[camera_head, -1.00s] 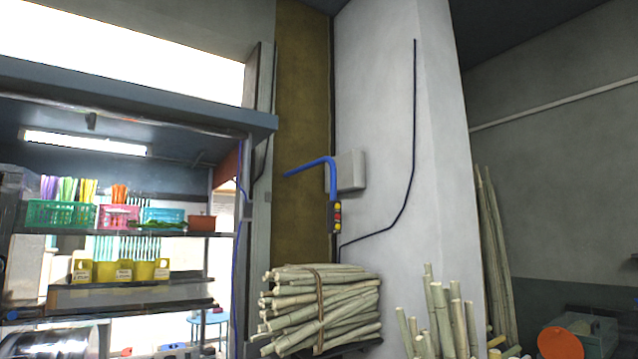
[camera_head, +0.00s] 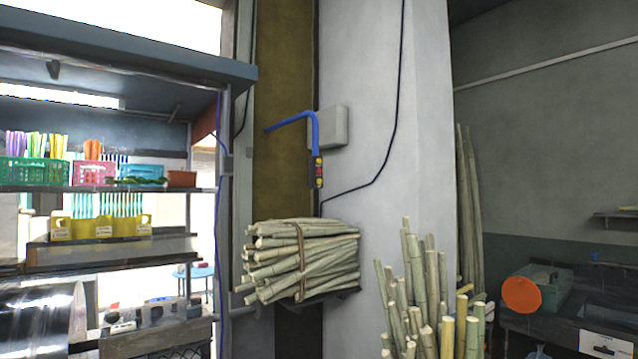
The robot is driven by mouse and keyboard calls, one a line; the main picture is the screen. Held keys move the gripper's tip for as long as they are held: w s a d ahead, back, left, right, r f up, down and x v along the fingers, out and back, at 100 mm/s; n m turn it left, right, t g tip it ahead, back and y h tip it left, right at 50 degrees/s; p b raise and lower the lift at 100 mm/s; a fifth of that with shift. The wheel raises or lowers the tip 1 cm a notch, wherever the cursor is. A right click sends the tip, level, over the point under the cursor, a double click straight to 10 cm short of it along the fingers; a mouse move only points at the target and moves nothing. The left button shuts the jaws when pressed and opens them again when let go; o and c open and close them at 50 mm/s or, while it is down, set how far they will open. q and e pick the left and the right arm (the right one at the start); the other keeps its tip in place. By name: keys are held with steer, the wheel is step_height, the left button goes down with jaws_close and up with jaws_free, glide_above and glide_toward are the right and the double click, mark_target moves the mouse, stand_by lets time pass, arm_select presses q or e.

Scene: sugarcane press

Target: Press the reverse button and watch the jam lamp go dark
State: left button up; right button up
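A small control box (camera_head: 318,172) with yellow and red buttons or lamps hangs at the end of a blue bent pipe (camera_head: 298,120) by the wall pillar. It is too small to tell which one is the reverse button or the jam lamp, or whether any is lit. A shiny metal drum-like part (camera_head: 38,325) shows at the lower left; I cannot tell if it belongs to the press. Neither of my grippers is in view.
A tied bundle of cane (camera_head: 300,258) rests on a bracket below the control box. Loose cane stalks (camera_head: 425,290) stand in front of the pillar. Shelves with baskets (camera_head: 35,170) fill the left. A bench with an orange disc (camera_head: 521,294) is at the right.

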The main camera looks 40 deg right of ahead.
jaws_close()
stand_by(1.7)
